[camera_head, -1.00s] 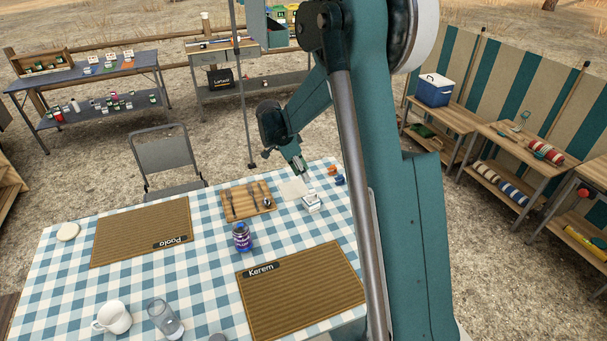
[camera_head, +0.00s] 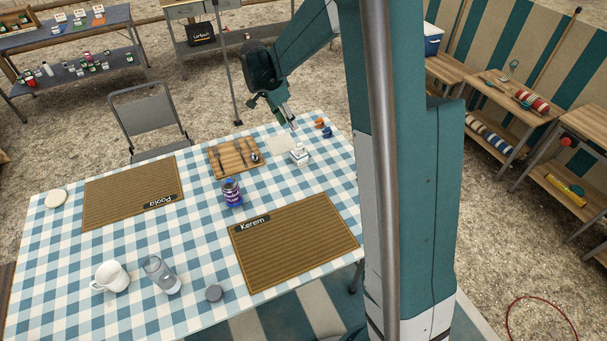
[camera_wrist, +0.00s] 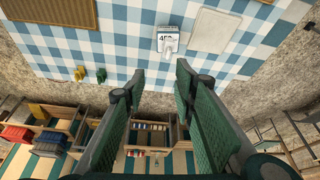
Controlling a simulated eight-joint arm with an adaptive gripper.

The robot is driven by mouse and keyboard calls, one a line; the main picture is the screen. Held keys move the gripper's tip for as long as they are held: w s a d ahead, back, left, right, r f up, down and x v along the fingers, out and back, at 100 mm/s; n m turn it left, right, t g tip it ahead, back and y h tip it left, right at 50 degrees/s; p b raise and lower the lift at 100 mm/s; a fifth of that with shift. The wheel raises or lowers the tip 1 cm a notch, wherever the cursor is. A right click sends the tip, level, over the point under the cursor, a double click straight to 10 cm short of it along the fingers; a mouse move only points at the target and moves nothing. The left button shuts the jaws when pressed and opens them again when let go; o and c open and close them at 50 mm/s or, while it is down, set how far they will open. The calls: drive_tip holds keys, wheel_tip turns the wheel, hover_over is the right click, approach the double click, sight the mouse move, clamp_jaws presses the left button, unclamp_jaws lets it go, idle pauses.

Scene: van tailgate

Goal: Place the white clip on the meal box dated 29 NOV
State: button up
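My gripper (camera_head: 290,122) hangs above the far right part of the checked table. In the wrist view its two fingers (camera_wrist: 158,88) stand apart with nothing between them. A small white block or box (camera_head: 299,154) sits on the table below. In the wrist view this white block (camera_wrist: 168,32) bears a dated label that seems to start with "4 FE", and a small white clip-like shape (camera_wrist: 169,47) lies at or against it, beyond the fingertips. I cannot tell whether the two are attached. No label reading 29 NOV is legible.
Small boxes fill the far-left shelf (camera_head: 85,75).

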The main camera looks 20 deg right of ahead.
drive_tip(key=s+a+r+n+t+y, duration=0.1)
drive_tip(key=s+a+r+n, duration=0.25)
drive_tip(key=s+r, duration=0.45)
drive_tip(key=s+a+r+n+t+y, duration=0.1)
drive_tip(key=s+a+r+n+t, duration=0.1)
drive_tip(key=s+r+n, duration=0.5)
drive_tip(key=s+a+n+t+y, duration=0.1)
drive_tip(key=s+a+n, duration=0.1)
drive_tip(key=s, duration=0.9)
drive_tip(key=s+a+f+n+t+y, duration=0.1)
drive_tip(key=s+a+n+t, duration=0.1)
drive_tip(key=s, duration=1)
drive_tip(key=shift+a+n, duration=0.85)
drive_tip(key=shift+a, duration=0.3)
drive_tip(key=shift+s, duration=0.1)
